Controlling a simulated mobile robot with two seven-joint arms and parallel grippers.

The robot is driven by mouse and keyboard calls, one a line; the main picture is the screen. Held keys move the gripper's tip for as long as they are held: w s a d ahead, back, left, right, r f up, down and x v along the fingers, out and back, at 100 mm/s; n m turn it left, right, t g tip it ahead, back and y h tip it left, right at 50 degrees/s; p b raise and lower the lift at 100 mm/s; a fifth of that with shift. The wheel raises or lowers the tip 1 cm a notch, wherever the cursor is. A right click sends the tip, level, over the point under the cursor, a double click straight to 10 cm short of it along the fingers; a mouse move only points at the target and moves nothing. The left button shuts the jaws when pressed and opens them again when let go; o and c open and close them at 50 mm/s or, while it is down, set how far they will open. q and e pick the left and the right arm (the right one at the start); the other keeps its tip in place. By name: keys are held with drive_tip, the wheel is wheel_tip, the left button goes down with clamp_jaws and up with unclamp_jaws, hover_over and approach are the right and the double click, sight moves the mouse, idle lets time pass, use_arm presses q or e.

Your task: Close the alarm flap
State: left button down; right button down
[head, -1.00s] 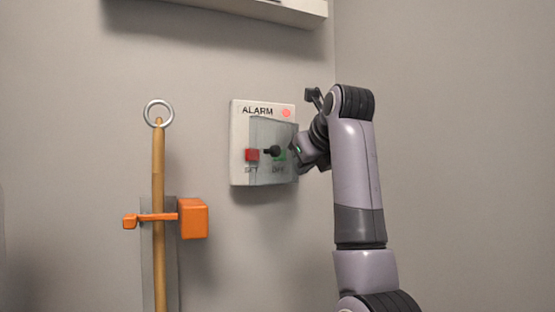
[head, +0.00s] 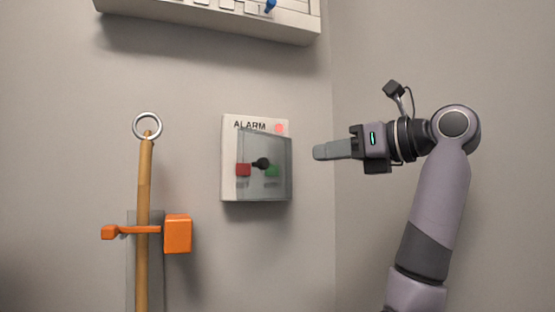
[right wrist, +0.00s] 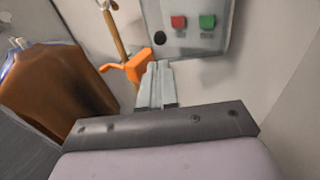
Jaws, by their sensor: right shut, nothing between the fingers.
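The alarm box (head: 228,160) is a white box on the wall, with a red lamp at its top right. Its clear grey flap (head: 280,185) lies in front of the red button (head: 243,170) and the green button (head: 272,171). A black knob (head: 261,163) sits on the flap. I cannot tell whether a slim gap remains at the flap's edge. My right gripper (head: 318,152) is shut and empty, to the right of the box and apart from it, pointing left. In the right wrist view its fingers (right wrist: 160,72) show below the box (right wrist: 215,42). My left gripper is out of view.
A wooden pole (head: 144,185) with a metal ring stands left of the box, at an orange holder (head: 178,234). A white panel (head: 210,22) juts out above. A brown garment (right wrist: 60,80) hangs at left in the right wrist view.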

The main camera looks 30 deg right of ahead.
sight(266, 161)
drive_tip(key=p+x, duration=0.2)
drive_tip(key=x, duration=0.8)
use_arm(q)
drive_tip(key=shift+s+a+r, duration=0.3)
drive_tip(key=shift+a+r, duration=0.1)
use_arm(e)
drive_tip(key=shift+w+a+f, duration=0.1)
drive_tip(key=shift+w+a, duration=0.05)
drive_tip(key=shift+w, duration=0.35)
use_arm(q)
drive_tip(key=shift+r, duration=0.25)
